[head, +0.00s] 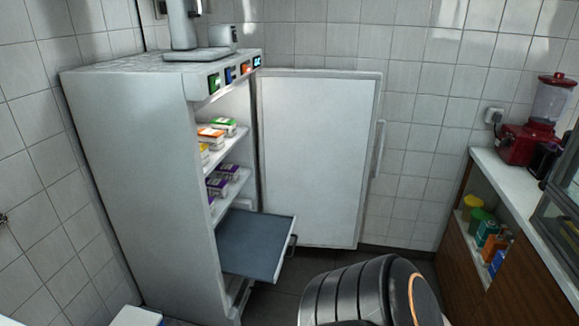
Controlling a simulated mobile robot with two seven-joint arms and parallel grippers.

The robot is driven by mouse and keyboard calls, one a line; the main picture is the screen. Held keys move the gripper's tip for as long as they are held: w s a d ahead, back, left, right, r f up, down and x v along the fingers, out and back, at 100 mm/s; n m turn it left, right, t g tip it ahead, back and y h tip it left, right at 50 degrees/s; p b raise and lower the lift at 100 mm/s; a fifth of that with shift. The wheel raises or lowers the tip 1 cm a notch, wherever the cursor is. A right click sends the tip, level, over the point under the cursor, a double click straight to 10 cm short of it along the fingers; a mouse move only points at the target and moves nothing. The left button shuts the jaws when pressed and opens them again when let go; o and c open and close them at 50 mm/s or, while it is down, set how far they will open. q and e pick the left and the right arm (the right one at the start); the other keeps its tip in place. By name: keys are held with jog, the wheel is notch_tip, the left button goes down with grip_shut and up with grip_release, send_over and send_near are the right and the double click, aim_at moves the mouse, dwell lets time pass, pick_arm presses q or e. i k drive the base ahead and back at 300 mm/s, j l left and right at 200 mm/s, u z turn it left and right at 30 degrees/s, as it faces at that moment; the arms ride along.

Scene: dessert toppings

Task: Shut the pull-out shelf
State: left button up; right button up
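The pull-out shelf (258,244) is a flat grey-blue panel low in the white fridge (135,150). It sticks out well beyond the fridge front, toward the right, with a dark handle (292,246) on its outer edge. Its top looks empty. The fridge door (311,158) stands wide open against the tiled wall. A dark, rounded part of my own arm is at the bottom centre, apart from the shelf in the picture. Neither gripper shows in the head view.
Cartons (211,138) stand on the fridge shelves above. A red blender (540,120) is on the right counter (520,195), with jars and bottles below. A white box (137,317) is at the bottom left. Dark floor lies between fridge and counter.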

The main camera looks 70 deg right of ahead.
aim_at(251, 244)
jog(key=z, duration=2.25)
jog(key=i+l+u, duration=0.1)
jog(key=u, duration=0.7)
jog(key=i+l+u, duration=0.15)
jog(key=l+u, duration=0.2)
jog(key=i+l+u, duration=0.1)
jog(key=l+u, duration=0.25)
jog(key=i+l+u, duration=0.1)
jog(key=l, duration=0.4)
jog(key=l+u, duration=0.1)
jog(key=l, duration=0.4)
